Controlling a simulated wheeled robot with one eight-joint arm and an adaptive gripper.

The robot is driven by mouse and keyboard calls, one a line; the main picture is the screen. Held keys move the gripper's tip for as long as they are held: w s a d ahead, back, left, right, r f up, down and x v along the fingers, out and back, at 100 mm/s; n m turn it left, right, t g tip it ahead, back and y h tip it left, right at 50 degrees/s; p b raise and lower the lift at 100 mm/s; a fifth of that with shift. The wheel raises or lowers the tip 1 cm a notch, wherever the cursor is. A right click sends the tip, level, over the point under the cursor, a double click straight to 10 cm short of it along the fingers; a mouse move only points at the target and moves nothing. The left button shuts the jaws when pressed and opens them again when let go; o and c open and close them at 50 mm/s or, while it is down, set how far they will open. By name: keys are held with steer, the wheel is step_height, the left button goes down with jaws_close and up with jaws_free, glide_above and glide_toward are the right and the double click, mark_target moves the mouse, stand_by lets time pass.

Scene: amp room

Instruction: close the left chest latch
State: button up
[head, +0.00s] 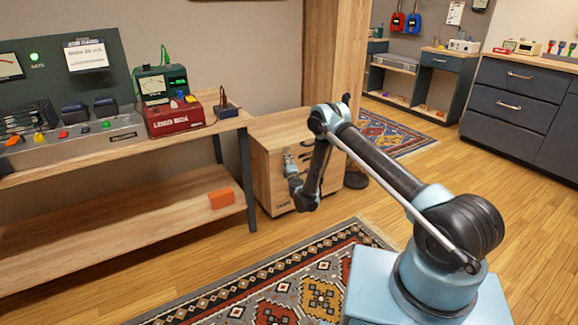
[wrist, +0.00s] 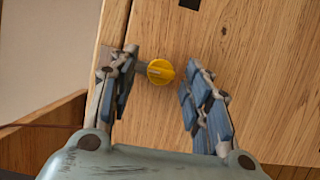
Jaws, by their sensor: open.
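The wooden chest (head: 268,178) stands on the floor beyond the workbench; its wood (wrist: 245,70) fills most of the wrist view. A latch with a round yellow knob (wrist: 160,71) is on its face. A short grey bar runs left from the knob towards a seam in the wood, and its end is partly hidden by my left-hand finger. My gripper (wrist: 161,62) is open, with one finger on each side of the knob and a gap to the right. I cannot tell whether the left finger touches the bar. In the head view my gripper (head: 291,160) is before the chest and hides its latch.
A workbench (head: 185,133) with instruments and a red-based meter (head: 175,118) stands left of the chest. An orange block (head: 221,198) lies on its lower shelf. A wooden post (head: 338,60) rises behind the chest. A patterned rug (head: 290,285) lies in front; bare floor is at right.

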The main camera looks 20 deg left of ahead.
steer(key=o, duration=0.6)
step_height(320, 180, up, 8)
steer(key=shift+s+r, duration=0.1)
steer(key=shift+s, duration=0.05)
steer(key=shift+a+r, duration=0.1)
steer(key=shift+r, duration=0.1)
steer(key=c, duration=0.4)
steer(key=shift+r, duration=0.2)
steer(key=shift+c, duration=1)
steer(key=shift+r, duration=0.4)
steer(key=shift+w, duration=0.2)
